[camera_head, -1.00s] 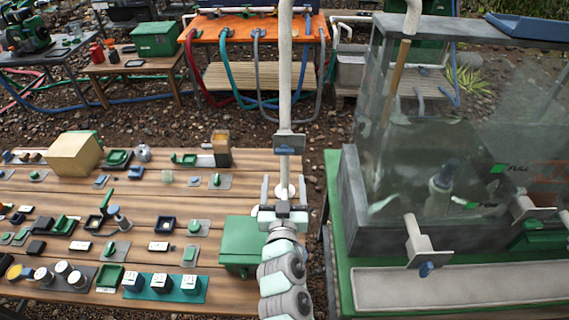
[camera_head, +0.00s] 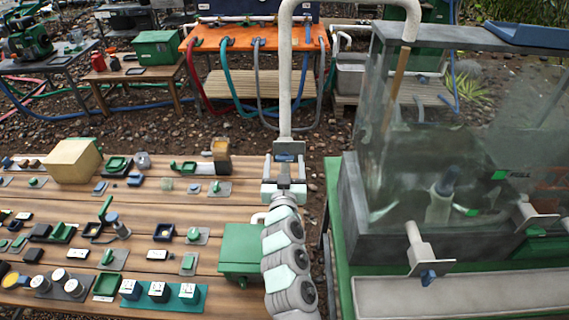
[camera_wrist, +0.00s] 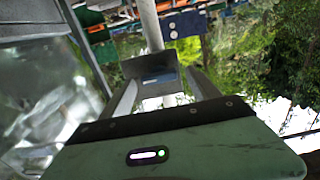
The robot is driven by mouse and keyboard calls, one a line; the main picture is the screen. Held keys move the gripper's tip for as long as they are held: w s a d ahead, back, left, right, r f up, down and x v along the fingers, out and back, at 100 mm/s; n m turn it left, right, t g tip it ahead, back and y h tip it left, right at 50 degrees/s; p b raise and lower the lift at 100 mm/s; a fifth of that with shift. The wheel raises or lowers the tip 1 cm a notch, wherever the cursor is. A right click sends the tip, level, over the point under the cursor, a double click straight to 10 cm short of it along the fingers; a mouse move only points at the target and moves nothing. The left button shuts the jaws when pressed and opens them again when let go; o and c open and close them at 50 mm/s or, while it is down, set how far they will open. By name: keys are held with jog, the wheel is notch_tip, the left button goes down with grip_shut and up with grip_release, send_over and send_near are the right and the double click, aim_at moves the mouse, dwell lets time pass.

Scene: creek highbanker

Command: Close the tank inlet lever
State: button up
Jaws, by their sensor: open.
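A white pipe (camera_head: 285,85) rises beside the table and bends over into the glass tank (camera_head: 440,140). A valve on this pipe has a grey plate and a blue handle (camera_head: 288,157); I take it for the tank inlet lever. My gripper (camera_head: 284,170) is at the valve, just below it in the head view, fingers apart on either side. In the wrist view the grey plate with its blue mark (camera_wrist: 160,78) shows between the open fingers (camera_wrist: 163,88). Whether a finger touches the lever is unclear. My gripper hides the lower pipe.
Two similar valves (camera_head: 425,262) (camera_head: 535,216) stick out of the tank's front. A wooden table (camera_head: 70,205) at left holds several switches, gauges and small boxes. A green box (camera_head: 240,250) stands close left of my arm. A gap of gravel lies between table and tank.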

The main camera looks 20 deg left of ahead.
jog(key=c, duration=1.4)
